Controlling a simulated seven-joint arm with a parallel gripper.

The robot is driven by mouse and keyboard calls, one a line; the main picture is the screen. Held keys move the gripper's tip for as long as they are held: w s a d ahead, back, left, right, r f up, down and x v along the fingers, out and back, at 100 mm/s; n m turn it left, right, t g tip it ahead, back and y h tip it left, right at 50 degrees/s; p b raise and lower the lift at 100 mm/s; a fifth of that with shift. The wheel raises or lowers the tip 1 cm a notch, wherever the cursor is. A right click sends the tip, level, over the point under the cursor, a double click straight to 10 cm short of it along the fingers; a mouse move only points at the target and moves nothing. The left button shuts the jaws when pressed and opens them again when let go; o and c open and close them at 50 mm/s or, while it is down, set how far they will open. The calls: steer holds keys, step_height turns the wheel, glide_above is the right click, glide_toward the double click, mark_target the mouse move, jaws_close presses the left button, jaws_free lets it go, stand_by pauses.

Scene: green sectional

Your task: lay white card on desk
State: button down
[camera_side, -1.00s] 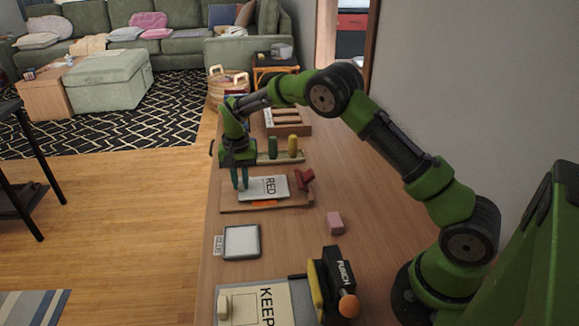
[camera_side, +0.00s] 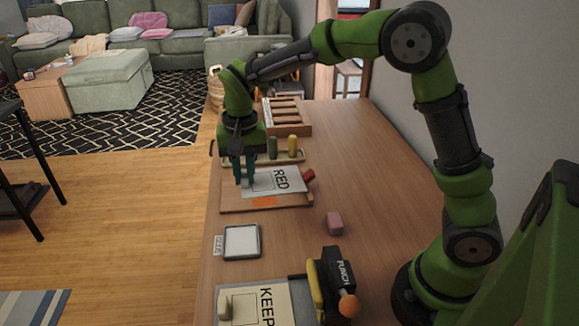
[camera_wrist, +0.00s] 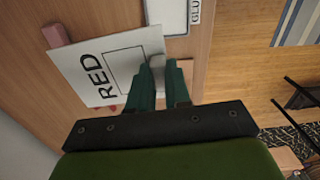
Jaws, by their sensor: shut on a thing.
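The white card (camera_side: 277,181), printed RED with an outlined box, is held above a wooden board (camera_side: 230,203) on the desk (camera_side: 345,180). My gripper (camera_side: 245,183) is shut on the card's left end in the side view, fingers pointing down. In the wrist view the card (camera_wrist: 95,70) reaches left from my gripper (camera_wrist: 165,65), and a pale block shows between the fingers. The card looks slightly tilted. An orange patch (camera_side: 264,201) shows on the board below it. The card hides part of the board.
A red object (camera_side: 309,175) stands at the board's right end. A rack with green and yellow pegs (camera_side: 292,146) is behind. The desk's right side is clear.

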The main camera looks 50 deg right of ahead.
steer(key=s+f, duration=0.3)
steer(key=s, duration=0.4)
steer(key=m, duration=0.1)
glide_above(271, 243)
step_height(271, 243, down, 7)
steer(key=shift+r, duration=0.15)
steer(key=shift+f, duration=2)
steer(key=shift+f, duration=0.2)
steer(key=c, duration=1.4)
jaws_free()
steer(key=shift+o, duration=0.2)
